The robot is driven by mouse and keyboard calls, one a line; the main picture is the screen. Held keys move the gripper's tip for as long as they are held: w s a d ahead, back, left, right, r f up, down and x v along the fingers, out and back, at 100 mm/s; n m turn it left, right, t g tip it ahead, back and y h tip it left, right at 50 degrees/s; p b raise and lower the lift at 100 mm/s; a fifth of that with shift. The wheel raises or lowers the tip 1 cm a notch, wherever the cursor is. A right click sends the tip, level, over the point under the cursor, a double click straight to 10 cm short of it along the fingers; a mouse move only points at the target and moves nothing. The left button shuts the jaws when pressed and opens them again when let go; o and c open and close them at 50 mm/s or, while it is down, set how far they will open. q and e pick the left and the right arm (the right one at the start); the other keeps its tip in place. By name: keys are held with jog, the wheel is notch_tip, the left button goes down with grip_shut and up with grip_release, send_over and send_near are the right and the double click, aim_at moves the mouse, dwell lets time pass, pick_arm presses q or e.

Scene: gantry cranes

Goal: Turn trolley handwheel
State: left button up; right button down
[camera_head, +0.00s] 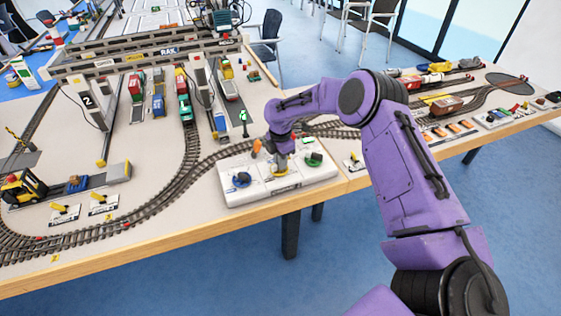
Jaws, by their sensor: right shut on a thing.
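A white control panel (262,191) lies at the table's front edge. A blue wheel (241,180) is on its left part and a green wheel (314,159) on its right part. My right arm reaches in from the lower right, and my right gripper (280,160) is over the middle of the panel. It is shut on the yellow middle handwheel (280,168), which the gripper mostly hides. Which wheel is the trolley one cannot be read from the small labels. My left gripper is out of view.
Model rail track (190,160) curves behind and left of the panel. A yellow forklift (22,188) stands at the left. Free floor (330,250) lies in front of the table.

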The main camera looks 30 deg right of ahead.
dwell(0.5)
jog(key=c, duration=1.2)
grip_release()
jog(key=shift+o, duration=0.2)
notch_tip(320, 180, up, 10)
jog(key=b, duration=0.1)
jog(key=shift+r+b, duration=0.2)
jog(key=shift+b, duration=0.15)
